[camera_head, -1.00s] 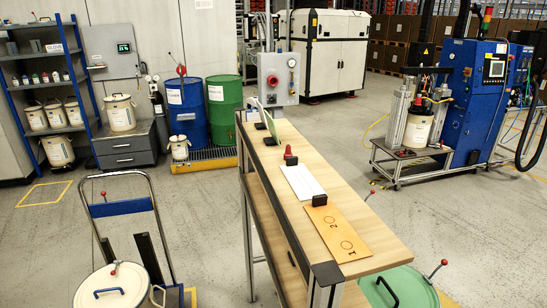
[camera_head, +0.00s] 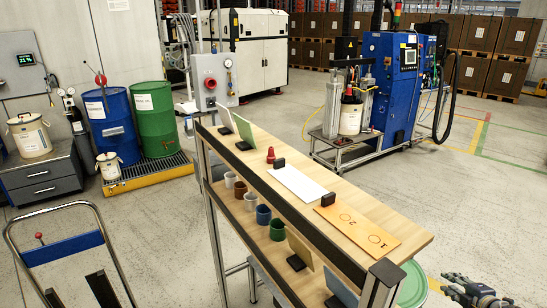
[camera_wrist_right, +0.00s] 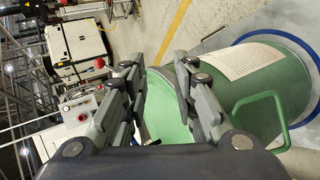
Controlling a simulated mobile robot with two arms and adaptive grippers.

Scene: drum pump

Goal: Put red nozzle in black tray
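A small red cone-shaped piece (camera_head: 271,155), which looks like the red nozzle, stands upright on the wooden bench top (camera_head: 352,191), just beyond a white panel (camera_head: 299,184). My right gripper (camera_head: 478,291) is at the bottom right of the head view, beyond the bench's right side and well apart from the red piece. In the right wrist view (camera_wrist_right: 161,75) its fingers are spread with nothing between them; a green container (camera_wrist_right: 165,110) shows behind the gap. My left gripper is not in view. I cannot make out a black tray.
Several cups, including a green cup (camera_head: 277,229), stand on the shelf below. Floor right of the bench is mostly clear.

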